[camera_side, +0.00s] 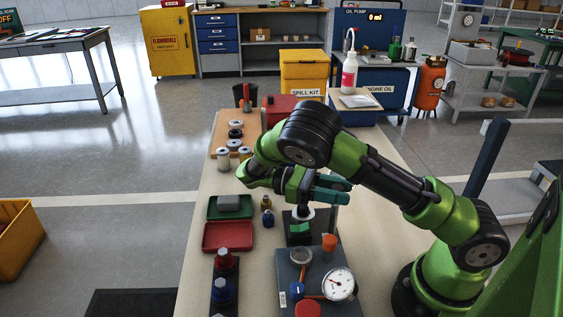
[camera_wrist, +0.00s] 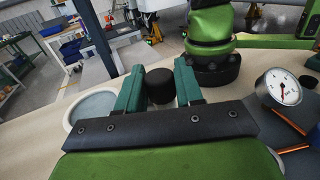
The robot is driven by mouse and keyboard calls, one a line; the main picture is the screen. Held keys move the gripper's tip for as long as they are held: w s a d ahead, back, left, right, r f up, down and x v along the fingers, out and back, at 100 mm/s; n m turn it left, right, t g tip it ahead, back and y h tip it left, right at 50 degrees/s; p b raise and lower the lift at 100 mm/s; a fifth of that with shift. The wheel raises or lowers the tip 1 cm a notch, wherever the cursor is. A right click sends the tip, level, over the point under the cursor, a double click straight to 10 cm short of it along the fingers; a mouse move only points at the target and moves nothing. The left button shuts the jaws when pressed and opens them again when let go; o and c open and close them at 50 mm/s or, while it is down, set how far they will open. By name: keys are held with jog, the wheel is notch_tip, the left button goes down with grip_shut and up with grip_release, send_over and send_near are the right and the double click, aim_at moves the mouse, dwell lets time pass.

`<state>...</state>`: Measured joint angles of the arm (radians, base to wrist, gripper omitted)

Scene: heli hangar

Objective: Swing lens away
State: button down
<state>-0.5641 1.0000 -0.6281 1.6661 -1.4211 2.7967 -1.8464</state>
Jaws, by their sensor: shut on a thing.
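My gripper (camera_side: 338,189) reaches over the bench with its teal fingers lying level. In the wrist view my gripper (camera_wrist: 158,75) has its two fingers on either side of a black round knob (camera_wrist: 160,88) and is shut on it. In the side view the lens (camera_side: 303,213) seems to be the pale disc under the gripper, above a green block (camera_side: 299,229) on a dark base. The knob is hidden there.
Green (camera_side: 216,209) and red (camera_side: 222,246) trays lie to the left. Small bottles stand near them. Bare bench (camera_side: 350,235) shows to the right.

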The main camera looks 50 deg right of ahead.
jog(key=c, duration=0.8)
grip_release()
jog(key=shift+c, duration=0.2)
jog(key=shift+r, duration=0.1)
jog(key=shift+r, duration=1.6)
jog(key=s+a+r, duration=0.1)
jog(key=s, duration=1.5)
jog(key=shift+a+r, duration=0.25)
jog(key=shift+c, duration=0.3)
